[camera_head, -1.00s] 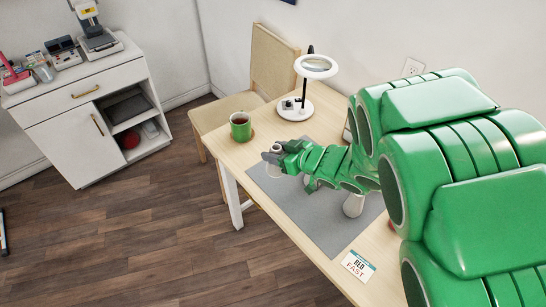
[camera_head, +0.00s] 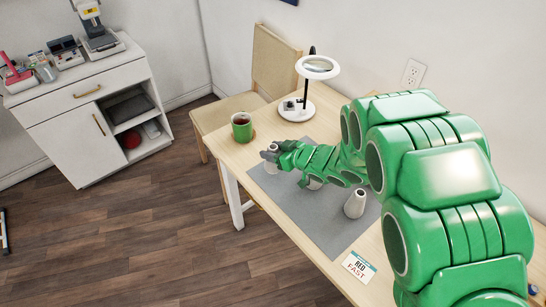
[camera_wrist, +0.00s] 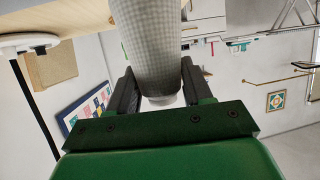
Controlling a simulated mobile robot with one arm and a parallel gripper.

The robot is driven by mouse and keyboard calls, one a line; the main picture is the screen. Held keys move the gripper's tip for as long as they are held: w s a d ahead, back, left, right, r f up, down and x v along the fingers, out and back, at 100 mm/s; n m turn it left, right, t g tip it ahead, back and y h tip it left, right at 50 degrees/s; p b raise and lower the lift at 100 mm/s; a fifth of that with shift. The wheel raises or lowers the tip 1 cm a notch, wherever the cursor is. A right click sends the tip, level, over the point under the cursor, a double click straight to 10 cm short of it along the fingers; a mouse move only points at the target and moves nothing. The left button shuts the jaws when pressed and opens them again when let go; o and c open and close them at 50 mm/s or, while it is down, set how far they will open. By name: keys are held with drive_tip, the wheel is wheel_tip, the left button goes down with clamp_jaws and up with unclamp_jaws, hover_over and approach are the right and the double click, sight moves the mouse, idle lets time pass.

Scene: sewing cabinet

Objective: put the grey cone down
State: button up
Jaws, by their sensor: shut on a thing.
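The grey cone (camera_wrist: 155,45), with a fine woven pattern, is between the two fingers of my gripper (camera_wrist: 158,88) in the wrist view. My gripper is shut on it. In the head view my gripper (camera_head: 270,156) is over the far left part of the grey mat (camera_head: 295,218), and the cone it holds is mostly covered by the fingers. I cannot tell whether its base touches the mat. Another pale cone (camera_head: 355,204) stands upright on the mat to the right.
A green mug (camera_head: 241,131) stands on a coaster left of the mat. A magnifier lamp (camera_head: 296,111) stands behind. A card (camera_head: 358,266) lies at the table's front edge. The front middle of the mat is clear. My arm hides the table's right part.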

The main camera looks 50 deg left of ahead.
drive_tip(key=shift+w+a+f, duration=0.1)
drive_tip(key=shift+a+f, duration=0.1)
drive_tip(key=shift+f, duration=1.5)
drive_tip(key=shift+f, duration=0.2)
drive_tip(key=o, duration=1.1)
drive_tip(key=shift+r, duration=0.1)
drive_tip(key=shift+d+r, duration=0.15)
drive_tip(key=v, duration=1.1)
drive_tip(key=shift+d+r, duration=0.15)
drive_tip(key=shift+d, duration=0.2)
